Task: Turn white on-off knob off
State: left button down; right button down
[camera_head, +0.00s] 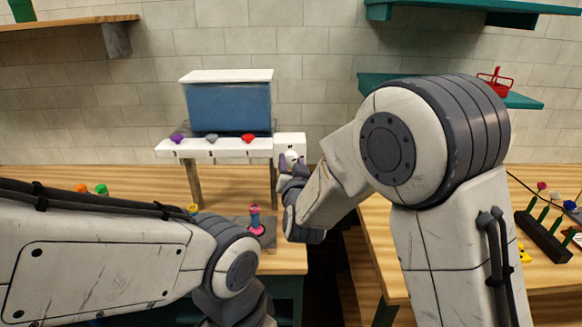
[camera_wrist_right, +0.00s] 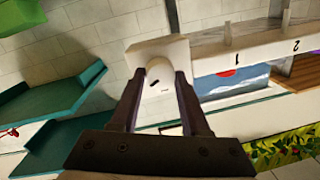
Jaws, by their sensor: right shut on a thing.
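The white on-off knob (camera_head: 291,154) sits on the front of a white box (camera_head: 290,141) at the right end of the white dispenser shelf. In the right wrist view the knob (camera_wrist_right: 159,72) is rounded, with a small dark mark, and stands between the two dark fingers. My right gripper (camera_head: 290,161) is shut on the knob, and its fingertips (camera_wrist_right: 158,80) lie on either side of it. My left arm crosses the lower left of the head view; its gripper is not visible.
A blue tank (camera_head: 229,106) with a white lid stands on the shelf, behind purple (camera_head: 177,138), grey (camera_head: 211,139) and red (camera_head: 248,138) knobs. A pink and purple item (camera_head: 256,221) stands on the table below. Flowers in a dark rack (camera_head: 542,238) are at right.

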jog(key=n, duration=0.2)
jog(key=shift+a+n, duration=0.1)
jog(key=shift+n, duration=0.3)
jog(key=n, duration=0.2)
jog(key=shift+r+n+h+p, duration=0.1)
jog(key=shift+n+h+p, duration=0.2)
jog(key=shift+h, duration=0.1)
jog(key=n+p, duration=0.1)
jog(key=n, duration=0.2)
jog(key=shift+a+g, duration=0.1)
jog(key=shift+g, duration=0.2)
jog(key=shift+n+h+p, duration=0.4)
jog(key=shift+n+p, duration=0.5)
jog(key=shift+n, duration=0.7)
jog(key=shift+c, duration=1.9)
grip_release()
